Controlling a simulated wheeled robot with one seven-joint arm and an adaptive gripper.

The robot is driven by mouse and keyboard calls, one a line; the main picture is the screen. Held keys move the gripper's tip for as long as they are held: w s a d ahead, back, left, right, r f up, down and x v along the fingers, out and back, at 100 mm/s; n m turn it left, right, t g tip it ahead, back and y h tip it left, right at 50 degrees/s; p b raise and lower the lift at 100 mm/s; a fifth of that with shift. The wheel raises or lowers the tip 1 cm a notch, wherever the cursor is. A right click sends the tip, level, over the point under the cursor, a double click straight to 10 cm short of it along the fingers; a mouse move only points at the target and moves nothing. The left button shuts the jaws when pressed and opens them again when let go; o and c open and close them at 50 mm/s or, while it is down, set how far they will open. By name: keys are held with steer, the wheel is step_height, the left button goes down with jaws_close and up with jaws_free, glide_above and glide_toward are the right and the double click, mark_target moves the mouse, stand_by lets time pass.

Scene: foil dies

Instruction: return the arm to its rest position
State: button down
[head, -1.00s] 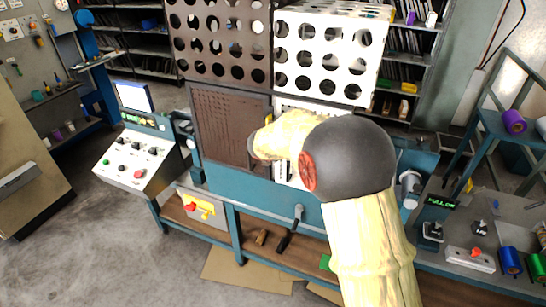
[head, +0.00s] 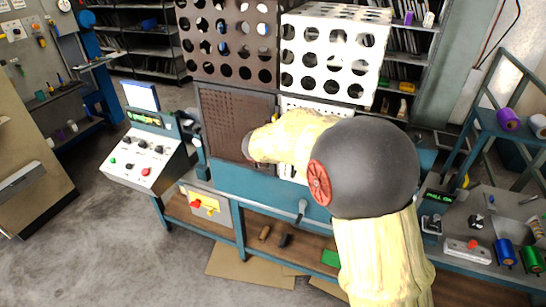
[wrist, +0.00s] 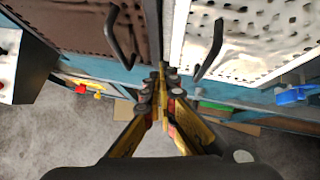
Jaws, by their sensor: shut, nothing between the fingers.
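My arm, in a cream sleeve with a dark elbow joint, reaches up from the bottom of the head view and bends left in front of the machine (head: 230,178). My gripper shows in the wrist view (wrist: 162,78), with yellow and black fingers brought together and nothing between them. It points at the gap between a brown perforated door (wrist: 85,25) and a white perforated door (wrist: 250,45), each with a dark bar handle. I cannot tell whether the fingertips touch the machine. In the head view my arm hides most of the gripper.
A control console (head: 145,158) stands left of the machine. At the right, a bench (head: 480,245) carries a red-button box (head: 466,250) and foil rolls (head: 505,252). Flat cardboard (head: 250,268) lies on the floor below. Grey floor (head: 100,250) is clear at the lower left.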

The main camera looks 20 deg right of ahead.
steer(key=v, duration=0.4)
steer(key=shift+w+a+p, duration=0.15)
steer(key=shift+a+p, duration=0.1)
steer(key=shift+p, duration=0.1)
